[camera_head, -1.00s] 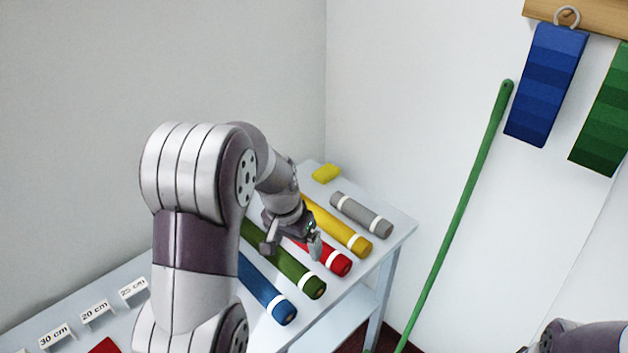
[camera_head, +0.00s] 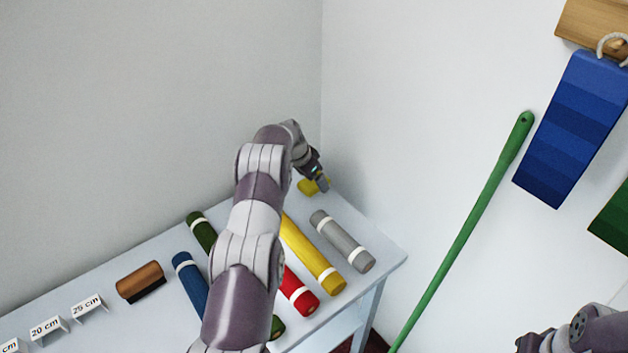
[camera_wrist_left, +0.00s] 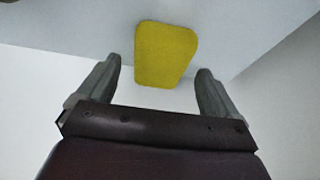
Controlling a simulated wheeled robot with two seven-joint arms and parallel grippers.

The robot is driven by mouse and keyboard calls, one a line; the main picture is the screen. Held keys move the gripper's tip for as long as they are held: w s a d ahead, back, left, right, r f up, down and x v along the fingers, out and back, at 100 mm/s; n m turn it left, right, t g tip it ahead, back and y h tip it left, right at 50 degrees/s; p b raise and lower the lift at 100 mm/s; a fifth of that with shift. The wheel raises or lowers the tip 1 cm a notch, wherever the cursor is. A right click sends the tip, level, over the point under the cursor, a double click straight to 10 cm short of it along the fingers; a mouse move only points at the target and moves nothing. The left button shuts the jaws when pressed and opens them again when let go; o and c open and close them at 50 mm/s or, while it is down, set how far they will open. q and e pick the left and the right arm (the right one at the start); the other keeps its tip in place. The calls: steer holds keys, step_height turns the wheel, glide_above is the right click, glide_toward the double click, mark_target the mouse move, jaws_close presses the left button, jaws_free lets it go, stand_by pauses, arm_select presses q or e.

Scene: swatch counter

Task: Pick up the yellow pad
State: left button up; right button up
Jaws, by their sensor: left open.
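The yellow pad (camera_head: 307,187) lies on the white table near its back corner, by the walls, and is partly hidden by my left gripper. My left gripper (camera_head: 322,184) is at the pad in the head view. In the left wrist view the yellow pad (camera_wrist_left: 165,54) shows ahead of the two open fingers of my left gripper (camera_wrist_left: 160,85), roughly centred between them. Nothing is held, and I cannot tell whether the fingers touch the pad. Part of my right arm shows at the lower right of the head view, but its gripper is out of view.
Grey (camera_head: 342,240), yellow (camera_head: 312,255), red (camera_head: 298,290), green (camera_head: 200,230) and blue (camera_head: 190,283) rolls lie on the table (camera_head: 110,272). A green pole (camera_head: 465,230) leans right. Blue swatches (camera_head: 575,130) hang on the wall.

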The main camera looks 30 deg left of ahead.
arm_select(q)
steer(key=shift+x, duration=0.75)
steer(key=shift+s, duration=0.15)
steer(key=c, duration=1)
steer(key=shift+r, duration=0.1)
steer(key=shift+c, duration=0.2)
